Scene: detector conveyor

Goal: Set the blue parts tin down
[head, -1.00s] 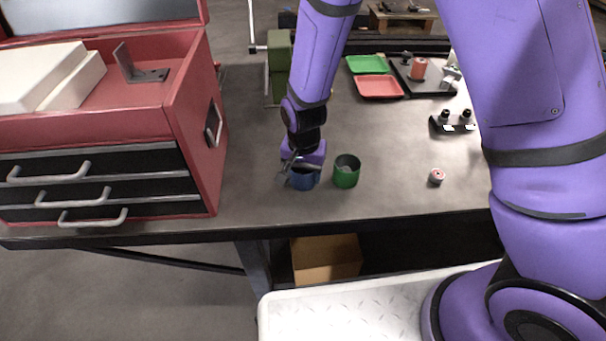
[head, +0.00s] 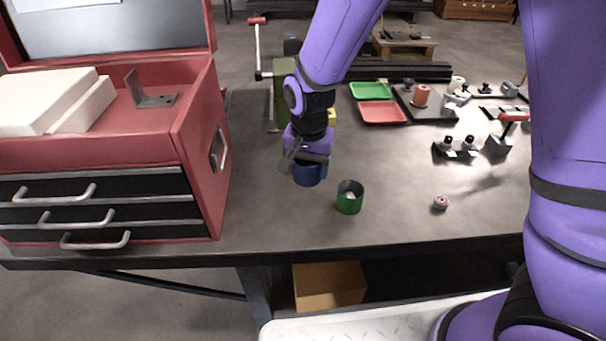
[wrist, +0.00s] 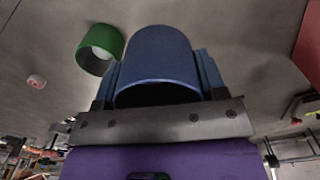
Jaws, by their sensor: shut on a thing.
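The blue parts tin (head: 307,174) is a small round cup. It hangs from my gripper (head: 304,160), left of and a little behind the green tin in the head view. My gripper is shut on it. In the wrist view the blue tin (wrist: 160,62) sits between the two fingers (wrist: 158,90), its open mouth partly hidden by the gripper body. The head view does not make clear whether its base touches the bench or is slightly above it.
A green tin (head: 349,199) stands close to the right on the grey bench (head: 270,210). A small red-and-white roll (head: 440,202) lies farther right. A red toolbox (head: 205,140) stands at the left. Red (head: 382,112) and green (head: 370,90) trays lie behind.

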